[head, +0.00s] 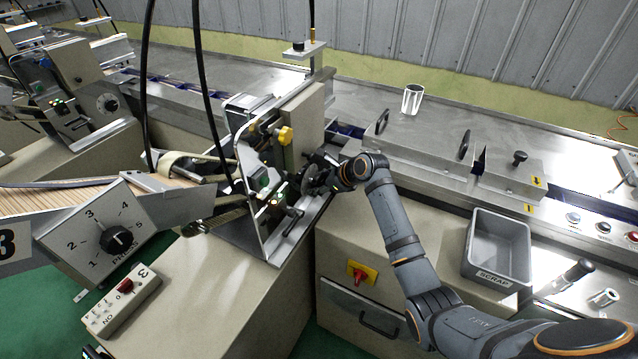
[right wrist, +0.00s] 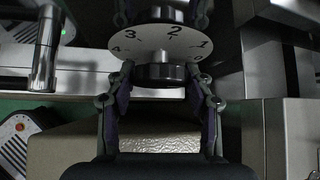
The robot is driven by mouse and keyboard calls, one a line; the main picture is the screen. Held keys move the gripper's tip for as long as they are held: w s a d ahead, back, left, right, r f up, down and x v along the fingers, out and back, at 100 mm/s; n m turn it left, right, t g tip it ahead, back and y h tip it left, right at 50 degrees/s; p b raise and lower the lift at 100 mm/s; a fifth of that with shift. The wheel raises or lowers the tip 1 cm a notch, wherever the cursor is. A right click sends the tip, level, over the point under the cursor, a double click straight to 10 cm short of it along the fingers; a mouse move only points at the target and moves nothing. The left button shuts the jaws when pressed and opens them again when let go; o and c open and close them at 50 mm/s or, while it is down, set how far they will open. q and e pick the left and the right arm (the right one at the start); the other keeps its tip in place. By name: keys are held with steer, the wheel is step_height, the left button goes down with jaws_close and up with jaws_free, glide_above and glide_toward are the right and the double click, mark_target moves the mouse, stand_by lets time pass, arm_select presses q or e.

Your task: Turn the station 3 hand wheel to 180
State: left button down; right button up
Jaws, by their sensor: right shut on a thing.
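In the right wrist view a black round hand wheel (right wrist: 160,73) sits on a short metal shaft in front of a white disc (right wrist: 155,42) numbered from 0 to 4. The 2 is near the middle of the disc's visible face. My right gripper (right wrist: 161,20) has its fingers on both sides of the wheel and is shut on it. In the head view my right gripper (head: 325,176) is at the front of the machine with the yellow knob, and hides most of the wheel.
A grey scrap bin (head: 497,248) stands at right. A metal cup (head: 412,99) stands behind my arm.

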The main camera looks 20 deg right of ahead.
steer(key=shift+r+p, duration=0.15)
steer(key=shift+p, duration=0.65)
steer(key=n+t+h+p, duration=0.1)
steer(key=p, duration=0.1)
steer(key=shift+s+a+t+p, duration=0.1)
steer(key=shift+t+p, duration=0.2)
steer(key=shift+p, duration=0.05)
steer(key=shift+n+t+h+p, duration=0.5)
steer(key=shift+t+h+p, duration=0.1)
steer(key=shift+p, duration=0.1)
arm_select(q)
step_height(320, 180, up, 6)
steer(key=shift+p, duration=0.3)
arm_select(e)
steer(key=shift+f+n+t+h, duration=0.2)
steer(key=shift+n+t+h, duration=0.1)
steer(key=shift+n+t, duration=0.3)
arm_select(q)
steer(key=shift+r, duration=0.1)
arm_select(e)
steer(key=o, duration=1.2)
